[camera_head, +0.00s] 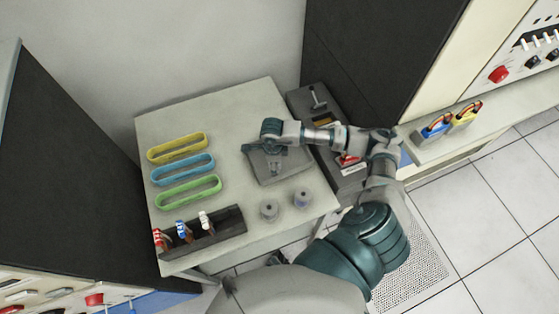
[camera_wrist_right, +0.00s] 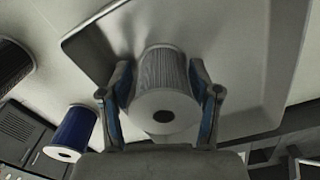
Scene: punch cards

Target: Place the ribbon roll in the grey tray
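The grey tray (camera_head: 290,172) lies on the right part of the table. Its pale floor and raised rim (camera_wrist_right: 98,14) fill much of the right wrist view. My right gripper (camera_head: 248,148) is over the tray's far left part. In the wrist view, my right gripper (camera_wrist_right: 162,88) has its two fingers closed against the sides of a ribbed grey ribbon roll (camera_wrist_right: 160,66), whose pale end with a dark hole faces the camera. I cannot tell whether the roll touches the tray floor. In the head view the gripper hides this roll. My left gripper is not in view.
Two more rolls, a grey one (camera_head: 268,209) and a bluish one (camera_head: 302,199), stand in front of the tray. Yellow (camera_head: 177,148), blue (camera_head: 183,169) and green (camera_head: 188,191) loops lie at left.

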